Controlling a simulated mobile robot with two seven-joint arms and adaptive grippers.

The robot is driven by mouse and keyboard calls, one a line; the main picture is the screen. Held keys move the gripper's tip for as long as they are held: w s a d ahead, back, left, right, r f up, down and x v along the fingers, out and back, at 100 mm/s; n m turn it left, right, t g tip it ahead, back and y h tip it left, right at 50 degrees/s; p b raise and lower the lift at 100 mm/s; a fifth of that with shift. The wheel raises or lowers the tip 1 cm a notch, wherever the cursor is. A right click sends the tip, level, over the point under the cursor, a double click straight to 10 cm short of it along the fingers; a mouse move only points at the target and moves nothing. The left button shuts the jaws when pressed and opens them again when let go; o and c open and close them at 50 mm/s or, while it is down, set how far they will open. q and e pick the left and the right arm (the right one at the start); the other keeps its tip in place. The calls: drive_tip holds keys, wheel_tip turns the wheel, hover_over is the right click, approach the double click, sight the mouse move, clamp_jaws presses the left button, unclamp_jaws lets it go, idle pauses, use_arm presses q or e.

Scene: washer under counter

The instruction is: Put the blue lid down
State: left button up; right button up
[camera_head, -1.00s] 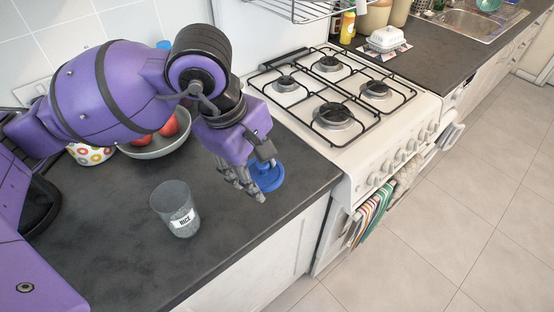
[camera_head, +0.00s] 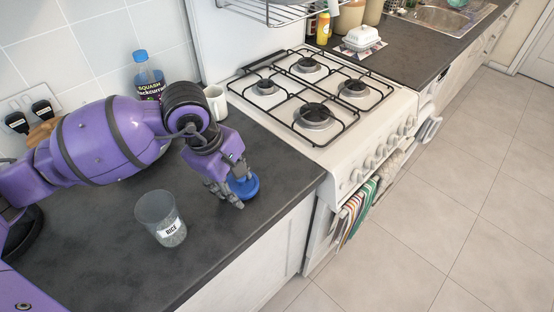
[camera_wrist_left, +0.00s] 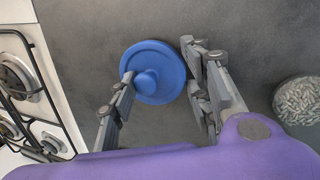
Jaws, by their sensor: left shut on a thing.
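The blue lid (camera_head: 244,187) is round with a raised knob. It is held at my left gripper (camera_head: 229,193), low over the dark counter near its front edge, and looks close to flat. I cannot tell whether it touches the counter. In the left wrist view the lid (camera_wrist_left: 158,62) lies between the fingers of my left gripper (camera_wrist_left: 160,84), which is shut on it. A clear jar labelled RICE (camera_head: 161,220) stands open on the counter, left of the gripper; its grains show in the wrist view (camera_wrist_left: 299,99). My right gripper is not in view.
The white gas hob (camera_head: 318,150) stands right of the counter (camera_head: 250,236). A squash bottle (camera_head: 148,80) and a white mug (camera_head: 215,101) stand behind my arm. The counter around the jar is clear. The front edge is close to the gripper.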

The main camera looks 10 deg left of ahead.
use_arm(q)
drive_tip(key=shift+s+f+b, duration=0.1)
drive_tip(key=shift+f+b, duration=0.3)
drive_tip(key=shift+f, duration=0.3)
drive_tip(key=shift+s, duration=0.1)
drive_tip(key=o, duration=0.9)
drive_tip(key=shift+o, duration=0.2)
